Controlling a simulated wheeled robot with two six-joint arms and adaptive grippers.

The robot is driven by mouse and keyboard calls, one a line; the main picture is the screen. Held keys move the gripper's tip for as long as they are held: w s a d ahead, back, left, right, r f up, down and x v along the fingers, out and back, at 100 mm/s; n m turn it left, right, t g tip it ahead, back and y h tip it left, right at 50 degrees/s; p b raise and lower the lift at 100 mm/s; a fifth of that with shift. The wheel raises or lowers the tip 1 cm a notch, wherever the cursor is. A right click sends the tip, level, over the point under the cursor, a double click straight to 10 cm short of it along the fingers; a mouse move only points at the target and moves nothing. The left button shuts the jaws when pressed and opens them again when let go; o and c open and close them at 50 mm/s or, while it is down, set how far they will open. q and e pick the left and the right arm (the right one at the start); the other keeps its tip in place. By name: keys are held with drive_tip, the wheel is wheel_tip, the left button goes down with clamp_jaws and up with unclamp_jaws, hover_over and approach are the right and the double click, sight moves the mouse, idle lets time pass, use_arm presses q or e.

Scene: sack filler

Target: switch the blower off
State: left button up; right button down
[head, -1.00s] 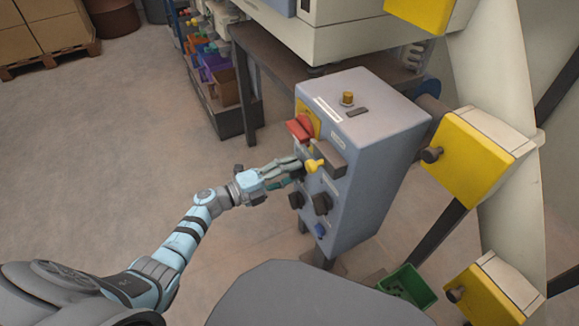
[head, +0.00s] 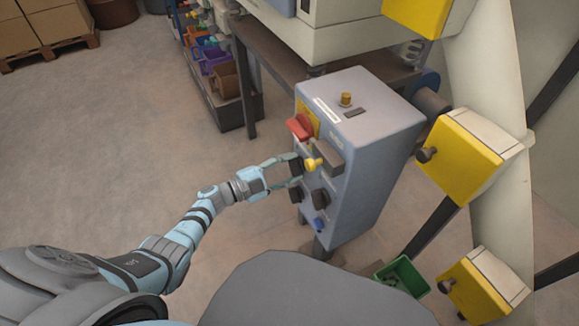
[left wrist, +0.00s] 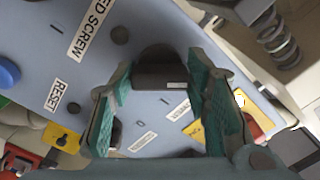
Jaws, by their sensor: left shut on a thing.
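A grey control box (head: 360,180) stands at centre right in the head view. My left gripper (head: 295,171) is at this face. In the left wrist view its green-padded fingers (left wrist: 165,88) are shut on a dark knob (left wrist: 160,72), one on each side. Labels "RESET" and "FEED SCREW" show nearby; the held knob's own label is not readable. My right gripper is not in view.
A yellow box (head: 465,155) on a pale post stands right of the control box. A green crate (head: 405,278) is on the floor below. A dark table (head: 290,50) stands behind.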

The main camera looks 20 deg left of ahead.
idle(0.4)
use_arm(q)
drive_tip(key=o, duration=1.2)
drive_tip(key=shift+c, duration=0.2)
drive_tip(key=v, duration=1.2)
